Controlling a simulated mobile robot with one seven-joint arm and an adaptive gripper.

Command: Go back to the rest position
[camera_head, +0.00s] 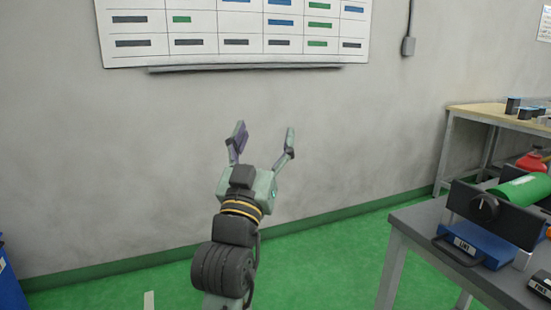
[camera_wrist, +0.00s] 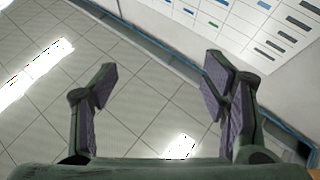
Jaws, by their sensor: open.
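My gripper (camera_head: 264,136) is raised in the middle of the head view, in front of a bare grey wall. Its two fingers are spread wide apart and nothing is between them. In the wrist view my gripper (camera_wrist: 158,88) also shows open and empty, with ceiling tiles and bright light panels behind the fingers. The fingers point upward in the head view and touch nothing that I can see.
A whiteboard (camera_head: 235,48) with coloured bars hangs on the wall above. A grey table (camera_head: 420,222) at the right carries a blue device (camera_head: 475,243) and a green cylinder (camera_head: 522,189). Another table (camera_head: 478,112) stands behind. A blue bin (camera_head: 8,285) is at the left edge. Green floor (camera_head: 330,265) is clear between.

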